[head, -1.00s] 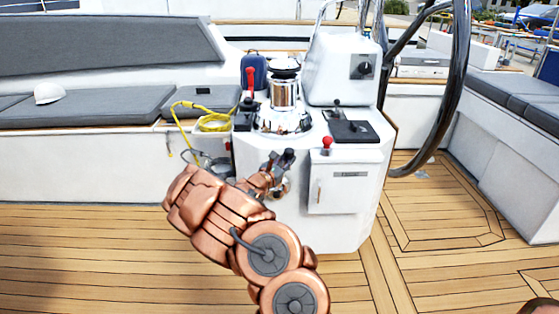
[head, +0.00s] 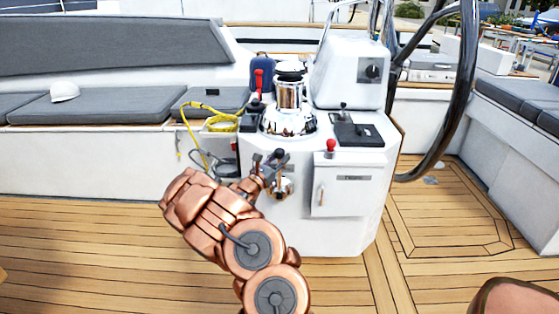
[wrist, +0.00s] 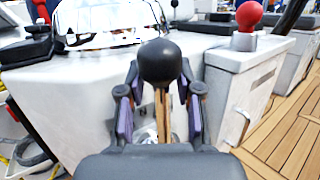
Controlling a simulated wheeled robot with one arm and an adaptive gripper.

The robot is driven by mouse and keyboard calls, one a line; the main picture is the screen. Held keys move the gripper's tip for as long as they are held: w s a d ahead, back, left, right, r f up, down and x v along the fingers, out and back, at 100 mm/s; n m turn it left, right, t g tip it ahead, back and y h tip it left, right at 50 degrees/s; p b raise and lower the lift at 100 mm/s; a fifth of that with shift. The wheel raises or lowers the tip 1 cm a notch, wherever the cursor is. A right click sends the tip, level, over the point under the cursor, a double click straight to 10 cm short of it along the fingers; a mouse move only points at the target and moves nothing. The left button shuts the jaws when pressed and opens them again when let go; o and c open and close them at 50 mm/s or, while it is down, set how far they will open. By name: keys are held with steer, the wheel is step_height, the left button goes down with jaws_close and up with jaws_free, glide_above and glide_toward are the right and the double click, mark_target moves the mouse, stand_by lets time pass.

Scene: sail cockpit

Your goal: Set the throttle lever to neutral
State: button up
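The throttle lever has a black ball knob (head: 279,154) above a round chrome base (head: 285,187) on the front of the white console. In the wrist view its knob (wrist: 160,62) stands large in the middle, and its shiny shaft runs down between my fingers. My gripper (head: 265,165) is at the lever, just left of the knob in the head view. In the wrist view my gripper (wrist: 160,105) has its two dark fingers apart, one on each side of the shaft. Contact with the shaft cannot be made out.
A white box with a red knob (head: 331,145) is right of the lever. A chrome winch (head: 289,110) and a black panel (head: 357,135) are on the console top. A yellow rope (head: 222,123) hangs at left. The steering wheel (head: 465,90) is at right. Wooden deck lies open in front.

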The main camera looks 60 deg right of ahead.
steer(key=shift+o, duration=1.1)
steer(key=shift+f, duration=0.15)
steer(key=shift+a, duration=0.1)
steer(key=shift+a+f, duration=0.1)
steer(key=v, duration=1.1)
steer(key=shift+a, duration=0.35)
steer(key=shift+w, duration=0.1)
